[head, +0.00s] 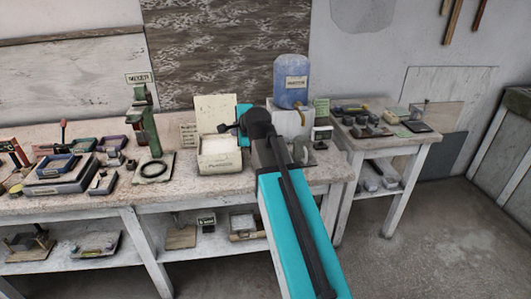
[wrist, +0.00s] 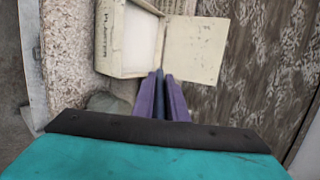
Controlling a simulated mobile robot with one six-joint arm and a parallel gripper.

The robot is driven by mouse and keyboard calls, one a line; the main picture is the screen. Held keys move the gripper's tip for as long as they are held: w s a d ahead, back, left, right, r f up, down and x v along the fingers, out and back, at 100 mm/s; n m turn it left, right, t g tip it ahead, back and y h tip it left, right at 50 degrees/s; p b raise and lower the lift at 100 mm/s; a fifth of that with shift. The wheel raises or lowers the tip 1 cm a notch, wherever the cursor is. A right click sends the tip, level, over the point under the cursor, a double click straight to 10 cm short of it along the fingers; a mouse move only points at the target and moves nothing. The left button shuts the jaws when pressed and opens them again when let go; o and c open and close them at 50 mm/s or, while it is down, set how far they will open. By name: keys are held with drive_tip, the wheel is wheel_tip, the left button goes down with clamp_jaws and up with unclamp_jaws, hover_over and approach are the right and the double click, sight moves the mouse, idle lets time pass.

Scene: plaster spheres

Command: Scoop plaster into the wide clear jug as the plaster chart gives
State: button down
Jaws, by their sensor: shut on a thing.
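The plaster box (head: 219,167) stands on the bench with its lid raised at the back and pale plaster inside. In the wrist view the box (wrist: 108,42) is at upper left and its lid (wrist: 195,48) at upper right. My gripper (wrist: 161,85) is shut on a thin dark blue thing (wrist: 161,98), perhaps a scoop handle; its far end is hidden. The gripper is beside the box, near the lid's hinge side. A greyish, rounded thing (wrist: 106,102) lies partly hidden below the box in the wrist view; I cannot tell whether it is the clear jug.
A blue water container (head: 291,85) stands on a white block behind my arm. A small written card (head: 188,135) is left of the box. A green mixer stand (head: 146,128) and several trays fill the bench's left. A side table (head: 385,145) holds small items.

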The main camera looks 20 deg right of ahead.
drive_tip(key=d+f+b, duration=0.5)
drive_tip(key=d+f, duration=0.1)
drive_tip(key=d, duration=0.1)
drive_tip(key=shift+w+t, duration=0.4)
idle(1.8)
drive_tip(key=shift+d, duration=0.1)
drive_tip(key=shift+s+f+t+b, duration=0.3)
drive_tip(key=shift+t+b, duration=0.6)
drive_tip(key=shift+b, duration=1.85)
drive_tip(key=shift+s+f+t+b, duration=0.25)
drive_tip(key=shift+t+b, duration=0.65)
drive_tip(key=shift+b, duration=1.8)
drive_tip(key=shift+r+p, duration=0.4)
drive_tip(key=shift+p, duration=0.4)
